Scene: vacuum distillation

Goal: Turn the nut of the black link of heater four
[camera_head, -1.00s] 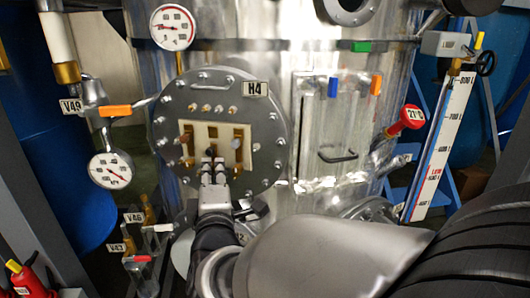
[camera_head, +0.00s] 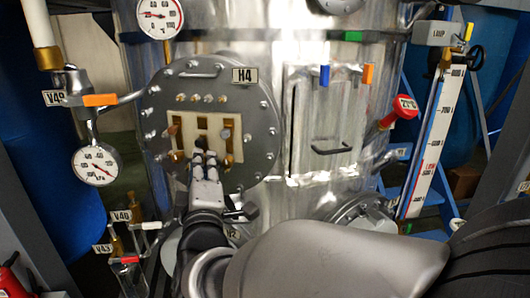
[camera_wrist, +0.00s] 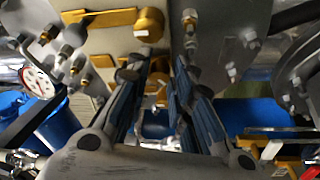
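Heater four is the round bolted flange (camera_head: 258,112) on the steel vessel, with the label H4 (camera_head: 244,75). Its cream panel (camera_head: 187,119) carries upright brass-coloured link strips, such as the right one (camera_head: 237,148). A dark knob (camera_head: 172,131) is at the left strip and a greyish one (camera_head: 224,134) at the right. I cannot tell which link is the black one. My gripper (camera_head: 198,155) is in front of the lower middle of the panel, hiding part of it. In the wrist view my gripper (camera_wrist: 160,62) is open, with brass parts (camera_wrist: 157,86) visible between and beyond its fingers; contact is unclear.
A handle (camera_head: 200,72) and several bolts ring the flange. Pressure gauges (camera_head: 96,164) and valves with orange (camera_head: 99,100) and red (camera_head: 126,260) handles stand at the left. A clear cover with a handle (camera_head: 331,150) and a red thermometer (camera_head: 397,112) are at the right.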

